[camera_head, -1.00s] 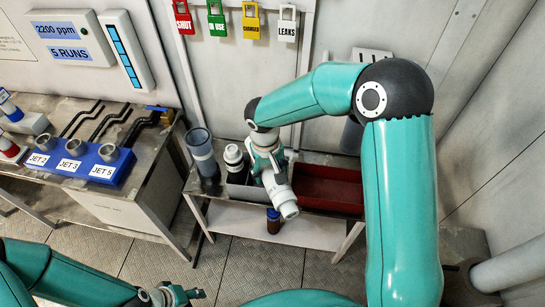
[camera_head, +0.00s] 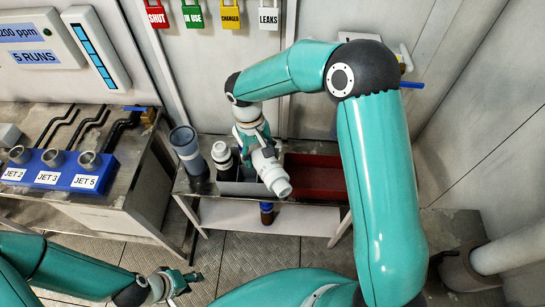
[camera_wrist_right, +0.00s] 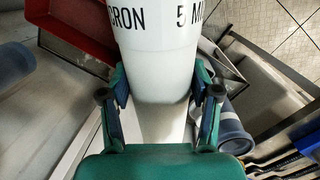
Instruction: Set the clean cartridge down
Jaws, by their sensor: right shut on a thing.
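The clean cartridge (camera_head: 275,178) is a white cylinder, tilted, over the bench between the grey bin and the red bin. It also fills the upper middle of the right wrist view (camera_wrist_right: 158,50), with "5 MICRON" lettering partly cut off. My right gripper (camera_head: 258,157) is shut on it; its two fingers (camera_wrist_right: 160,105) lie on either side of the cartridge. The cartridge's lower end appears free in the head view. My left gripper (camera_head: 182,283) is low at the bottom left, apart from the bench, and looks open and empty.
A red bin (camera_head: 318,193) stands right of a grey bin (camera_head: 238,188). A white-topped cylinder (camera_head: 222,155) and a blue-grey cylinder (camera_head: 187,150) stand at the left. A blue jet manifold (camera_head: 60,177) is further left.

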